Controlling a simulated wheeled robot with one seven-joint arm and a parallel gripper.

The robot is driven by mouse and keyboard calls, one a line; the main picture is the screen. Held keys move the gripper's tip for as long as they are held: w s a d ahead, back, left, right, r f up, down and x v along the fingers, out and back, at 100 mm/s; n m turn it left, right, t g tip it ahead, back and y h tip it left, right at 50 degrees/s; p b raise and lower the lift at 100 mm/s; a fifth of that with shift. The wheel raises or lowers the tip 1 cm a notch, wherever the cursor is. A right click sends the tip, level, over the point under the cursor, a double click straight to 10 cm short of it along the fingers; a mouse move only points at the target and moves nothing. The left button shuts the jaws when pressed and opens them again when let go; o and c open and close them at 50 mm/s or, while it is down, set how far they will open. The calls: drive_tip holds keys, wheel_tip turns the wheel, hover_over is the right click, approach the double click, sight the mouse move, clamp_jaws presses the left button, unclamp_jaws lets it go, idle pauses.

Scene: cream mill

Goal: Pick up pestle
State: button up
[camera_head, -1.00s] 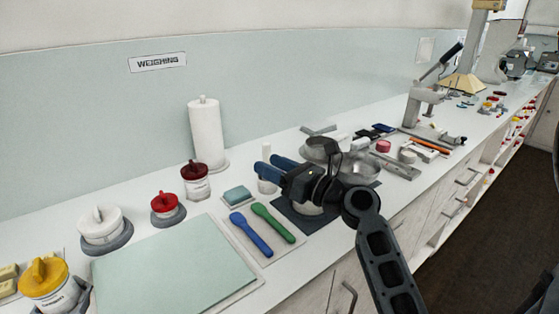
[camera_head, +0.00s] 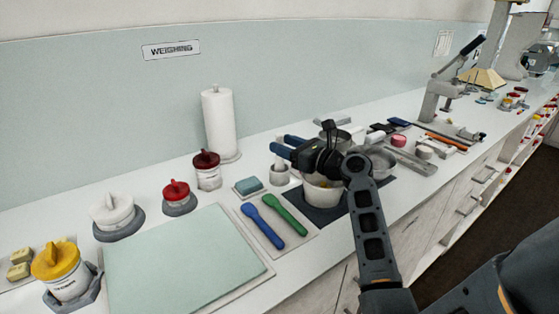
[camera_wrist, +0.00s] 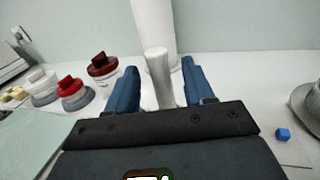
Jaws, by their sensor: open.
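The pestle (camera_wrist: 158,72) is a pale, upright rod with a rounded top. In the wrist view it stands between the two blue fingers of my gripper (camera_wrist: 160,68), with a gap visible on either side. In the head view the pestle (camera_head: 279,163) shows just below the fingertips, in a small light holder on the counter. My gripper (camera_head: 280,145) is open and reaches toward it from the right. The pestle's lower end is hidden.
A paper towel roll (camera_head: 219,125) stands behind the pestle. A pot (camera_head: 322,192) sits under my wrist. Lidded jars (camera_head: 207,171) line the left.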

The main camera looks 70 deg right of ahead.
drive_tip(key=shift+x, duration=1.15)
clamp_jaws()
